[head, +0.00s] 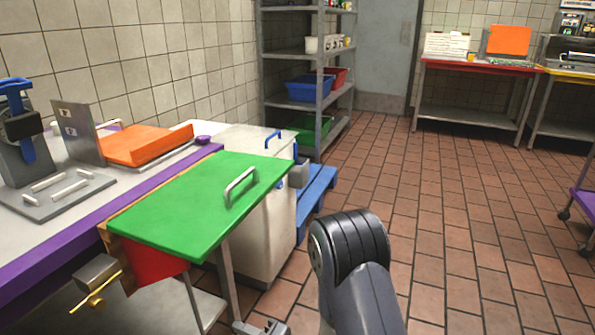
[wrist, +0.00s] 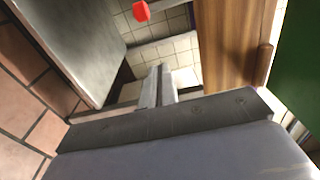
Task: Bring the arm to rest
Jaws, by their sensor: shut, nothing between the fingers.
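My gripper (wrist: 158,70) shows in the wrist view with its two narrow fingers together and nothing between them. In the head view a small part of what looks like it (head: 262,327) shows at the bottom edge, below the green board. My arm rises at the bottom centre, to the right of the green board (head: 190,205), over the tiled floor. The rest of my gripper is cut off by the frame in the head view.
A steel counter with a purple edge (head: 110,217) runs along the left wall. A white bin (head: 270,232) and blue pallet (head: 316,195) stand behind the green board. Steel shelves (head: 290,52) stand farther back.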

